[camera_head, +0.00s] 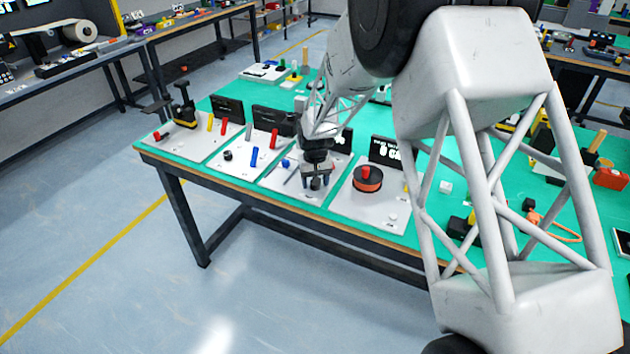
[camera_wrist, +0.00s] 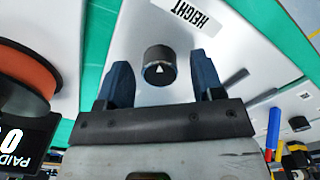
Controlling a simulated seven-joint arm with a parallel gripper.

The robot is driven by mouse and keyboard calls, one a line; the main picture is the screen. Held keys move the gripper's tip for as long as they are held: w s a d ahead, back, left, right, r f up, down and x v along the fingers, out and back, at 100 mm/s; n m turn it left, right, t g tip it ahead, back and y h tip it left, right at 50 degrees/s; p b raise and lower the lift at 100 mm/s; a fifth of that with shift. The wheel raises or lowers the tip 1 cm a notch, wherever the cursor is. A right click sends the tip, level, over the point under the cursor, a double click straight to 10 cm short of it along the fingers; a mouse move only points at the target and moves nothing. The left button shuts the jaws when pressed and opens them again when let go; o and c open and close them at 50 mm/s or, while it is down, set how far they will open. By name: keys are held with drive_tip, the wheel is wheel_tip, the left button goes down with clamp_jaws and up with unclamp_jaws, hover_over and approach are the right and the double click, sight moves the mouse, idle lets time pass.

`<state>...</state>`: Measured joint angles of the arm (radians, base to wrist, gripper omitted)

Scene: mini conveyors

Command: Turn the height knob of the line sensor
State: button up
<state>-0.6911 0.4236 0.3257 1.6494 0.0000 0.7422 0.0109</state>
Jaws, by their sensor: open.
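The height knob (camera_wrist: 160,66) is a short black cylinder with a white arrow mark on its top, on a light grey panel. In the wrist view a white label reading HEIGHT (camera_wrist: 188,13) lies beside it. My gripper (camera_wrist: 163,70) is open, with one blue-grey finger on each side of the knob and a visible gap on both sides. In the head view my gripper (camera_head: 316,174) points down over the third panel (camera_head: 285,183) from the left, and the dark knob (camera_head: 316,184) shows between its fingers. I cannot tell exactly how deep the fingertips reach.
An orange spool (camera_wrist: 25,75) and a black PAID display (camera_wrist: 18,145) stand to the left in the wrist view. The spool also shows right of my gripper in the head view (camera_head: 367,183). Other panels with coloured handles, such as a blue one (camera_head: 255,157), stand to the left.

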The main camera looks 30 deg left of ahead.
drive_tip(key=shift+r, duration=0.15)
drive_tip(key=shift+r, duration=3.75)
drive_tip(key=shift+d+r, duration=0.1)
